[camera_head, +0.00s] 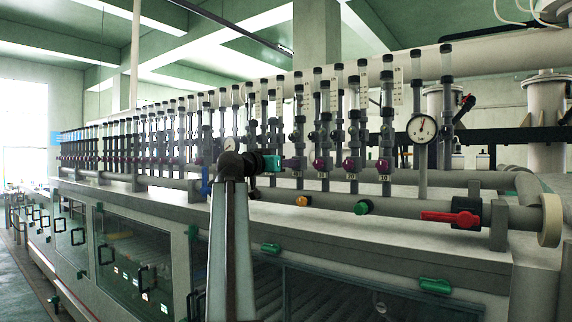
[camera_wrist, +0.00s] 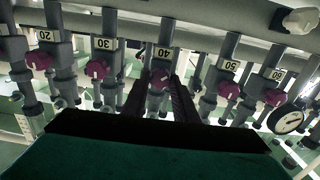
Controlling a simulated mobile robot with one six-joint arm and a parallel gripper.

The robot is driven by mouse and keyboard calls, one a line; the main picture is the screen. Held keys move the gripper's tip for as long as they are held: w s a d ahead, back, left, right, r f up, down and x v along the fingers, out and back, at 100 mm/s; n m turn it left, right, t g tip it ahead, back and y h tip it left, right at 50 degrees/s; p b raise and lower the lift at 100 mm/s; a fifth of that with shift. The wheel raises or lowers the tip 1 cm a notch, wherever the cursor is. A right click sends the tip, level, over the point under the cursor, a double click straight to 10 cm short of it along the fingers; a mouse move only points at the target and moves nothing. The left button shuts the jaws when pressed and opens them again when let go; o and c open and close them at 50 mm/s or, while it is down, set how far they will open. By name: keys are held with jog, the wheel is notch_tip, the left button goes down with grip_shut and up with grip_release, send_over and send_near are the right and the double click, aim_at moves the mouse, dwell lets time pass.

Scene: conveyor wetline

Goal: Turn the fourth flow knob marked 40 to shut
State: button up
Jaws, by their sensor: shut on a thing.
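The knob marked 40 (camera_wrist: 158,77) is purple and sits in the middle of the wrist view, on a grey vertical pipe below its white "40" label (camera_wrist: 164,53). My gripper (camera_wrist: 160,88) reaches it with dark fingers on both sides and is shut on it. The fingers cover the knob's sides, and its exact turn angle is hard to read.
Matching purple knobs marked 30 (camera_wrist: 96,69) and 50 (camera_wrist: 229,90) stand close on either side. A round gauge (camera_head: 422,129) and a red lever (camera_head: 449,217) are at the right. An orange knob (camera_head: 304,201) and a green knob (camera_head: 362,207) sit lower.

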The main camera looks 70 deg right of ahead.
jog(key=shift+d+r, duration=0.15)
jog(key=shift+d, duration=0.1)
